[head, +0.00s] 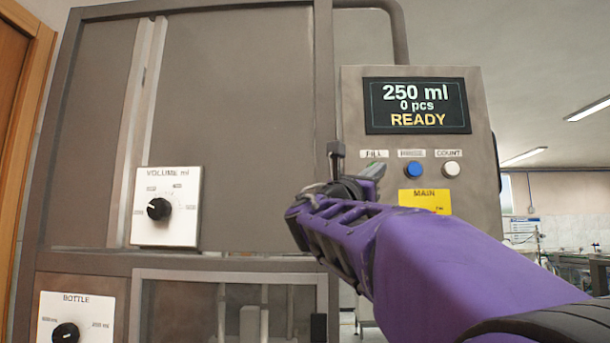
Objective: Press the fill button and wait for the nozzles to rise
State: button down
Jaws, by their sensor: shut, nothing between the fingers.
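The control panel (352,110) stands at the right of the machine. Its screen (417,106) reads "250 ml", "0 pcs" and "READY".
A blue button (413,170) and a white COUNT button (452,170) sit right of my gripper, above the yellow MAIN plate (424,201). The VOLUME dial (158,209) and BOTTLE dial (66,334) are at the left. The machine's frame post (325,95) stands left of the panel.

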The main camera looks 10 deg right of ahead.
jog(key=shift+w+d, duration=0.15)
jog(key=shift+w, duration=0.3)
dwell(0.6)
jog(key=shift+s, duration=0.15)
jog(key=shift+s+a, duration=0.25)
jog(key=shift+s, duration=0.45)
jog(key=shift+s+a+b, duration=0.25)
jog(key=shift+s+b, duration=0.15)
jog(key=shift+s, duration=0.4)
jog(key=shift+s+a+b, duration=0.2)
jog(key=shift+s+b, duration=0.15)
jog(key=shift+s, duration=0.45)
jog(key=shift+s+a+b, duration=0.25)
jog(key=shift+s+b, duration=0.15)
jog(key=shift+s, duration=0.4)
